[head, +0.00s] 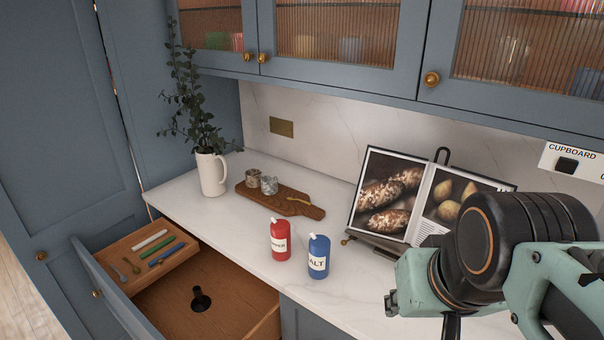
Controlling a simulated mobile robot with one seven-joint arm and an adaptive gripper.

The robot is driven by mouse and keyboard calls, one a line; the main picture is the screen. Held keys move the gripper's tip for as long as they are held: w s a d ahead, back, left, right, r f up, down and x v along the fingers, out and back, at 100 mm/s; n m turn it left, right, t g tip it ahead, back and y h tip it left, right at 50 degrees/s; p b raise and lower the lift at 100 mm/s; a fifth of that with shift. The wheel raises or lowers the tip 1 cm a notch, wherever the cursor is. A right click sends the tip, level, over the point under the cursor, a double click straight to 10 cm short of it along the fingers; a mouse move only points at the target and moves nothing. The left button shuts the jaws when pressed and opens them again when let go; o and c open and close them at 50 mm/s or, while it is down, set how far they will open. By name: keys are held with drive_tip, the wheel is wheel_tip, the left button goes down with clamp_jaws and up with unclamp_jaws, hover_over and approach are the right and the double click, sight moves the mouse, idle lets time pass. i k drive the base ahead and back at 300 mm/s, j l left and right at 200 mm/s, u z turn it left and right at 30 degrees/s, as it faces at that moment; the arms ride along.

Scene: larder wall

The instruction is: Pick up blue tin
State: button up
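The blue tin (318,258) stands upright on the white counter, near its front edge. It has a white label with dark letters, partly turned away, that reads "ALT", and a small pale spout on top. A red tin (280,240) with a white label stands just to its left, with a small gap between them. My arm comes in from the right, over the counter to the right of the blue tin and apart from it. My gripper's fingers cannot be made out in the head view.
A wooden board (298,207) with two small jars lies behind the tins. An open cookbook (388,200) on a stand is behind right. A white jug (211,174) holds a plant. An open drawer (222,275) juts out at front left. Wall cupboards (340,45) hang above.

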sight(320, 245)
drive_tip(key=k+j+z, duration=0.1)
drive_tip(key=j, duration=0.35)
drive_tip(key=k+j+z, duration=0.15)
drive_tip(key=j, duration=0.3)
drive_tip(key=k+j+z, duration=0.1)
drive_tip(key=j, duration=0.3)
drive_tip(key=k+j+z, duration=0.15)
drive_tip(key=j, duration=0.25)
drive_tip(key=k+j+z, duration=0.1)
drive_tip(key=j, duration=0.3)
drive_tip(key=k, duration=0.05)
